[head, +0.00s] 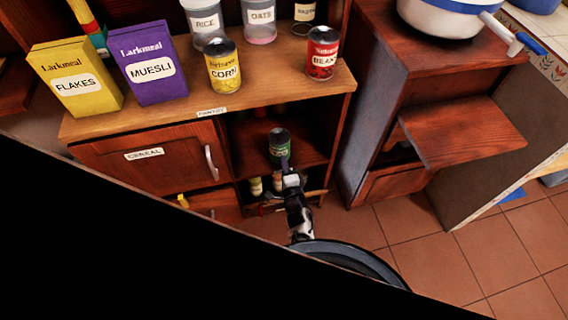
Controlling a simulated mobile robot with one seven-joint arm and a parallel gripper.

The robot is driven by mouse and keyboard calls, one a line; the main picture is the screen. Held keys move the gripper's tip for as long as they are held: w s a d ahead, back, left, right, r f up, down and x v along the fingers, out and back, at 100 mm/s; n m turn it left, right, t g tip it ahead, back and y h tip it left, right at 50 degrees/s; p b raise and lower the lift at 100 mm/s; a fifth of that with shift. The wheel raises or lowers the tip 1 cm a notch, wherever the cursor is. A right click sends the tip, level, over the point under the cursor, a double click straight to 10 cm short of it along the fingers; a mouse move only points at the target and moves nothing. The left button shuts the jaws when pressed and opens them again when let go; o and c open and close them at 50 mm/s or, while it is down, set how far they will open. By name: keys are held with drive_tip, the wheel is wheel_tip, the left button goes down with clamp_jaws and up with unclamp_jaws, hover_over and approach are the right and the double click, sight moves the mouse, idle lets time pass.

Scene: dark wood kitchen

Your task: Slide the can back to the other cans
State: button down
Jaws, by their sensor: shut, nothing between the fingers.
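A green can with a dark top (279,143) stands upright on the shelf inside the open right-hand part of the pantry cabinet, near the front edge. My gripper (285,164) is shut and empty, right in front of the can's lower part. I cannot tell whether it touches the can. Behind the can, deeper in the dark compartment, some small shapes (261,111) show under the countertop; they may be other cans, mostly hidden. A yellow corn can (223,70) and a red beans can (322,58) stand on the cabinet top.
The cabinet top also holds flakes (75,84) and muesli (153,65) boxes and rice (207,25) and oats (260,20) jars. The cereal door (150,162) is shut, left of the opening. Small containers (256,186) stand below the can's shelf. A wooden panel (462,132) juts out at right.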

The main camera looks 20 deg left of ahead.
drive_tip(key=shift+p+x, duration=0.55)
drive_tip(key=shift+x, duration=1.35)
drive_tip(key=shift+s, duration=0.15)
